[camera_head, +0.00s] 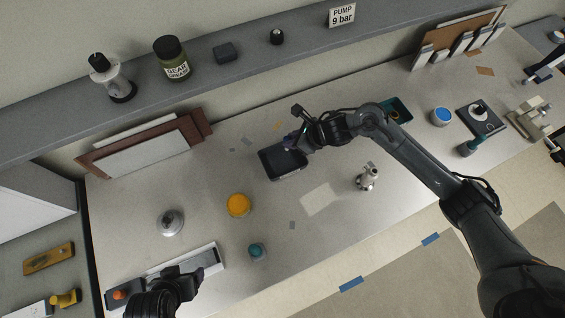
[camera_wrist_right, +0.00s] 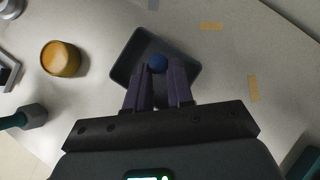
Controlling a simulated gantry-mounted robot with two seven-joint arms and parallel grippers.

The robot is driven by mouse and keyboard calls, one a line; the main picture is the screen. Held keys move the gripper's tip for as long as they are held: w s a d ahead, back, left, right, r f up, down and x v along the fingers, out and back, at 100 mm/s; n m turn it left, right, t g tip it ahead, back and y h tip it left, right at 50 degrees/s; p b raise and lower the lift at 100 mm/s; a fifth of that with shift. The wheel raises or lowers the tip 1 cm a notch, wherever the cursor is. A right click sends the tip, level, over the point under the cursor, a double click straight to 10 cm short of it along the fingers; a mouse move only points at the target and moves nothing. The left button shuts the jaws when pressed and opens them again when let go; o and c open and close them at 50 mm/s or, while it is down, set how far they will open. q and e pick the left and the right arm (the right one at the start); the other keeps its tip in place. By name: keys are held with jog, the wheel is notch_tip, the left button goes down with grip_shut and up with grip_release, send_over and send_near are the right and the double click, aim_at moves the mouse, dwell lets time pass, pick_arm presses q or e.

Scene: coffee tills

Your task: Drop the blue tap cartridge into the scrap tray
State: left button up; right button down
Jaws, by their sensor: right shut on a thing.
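The exact height is hard to tell. My left gripper (camera_head: 185,281) is at the lower left, by a long light tray; its fingers are unclear.
A metal fitting (camera_head: 368,178) stands right. A long light tray (camera_head: 213,262) lies at the front left. A shelf (camera_head: 200,75) runs along the back.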

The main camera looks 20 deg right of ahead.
notch_tip(320, 180, down, 2)
jog(key=shift+f+b, duration=0.1)
jog(key=shift+b, duration=0.3)
jog(key=c, duration=0.9)
grip_release()
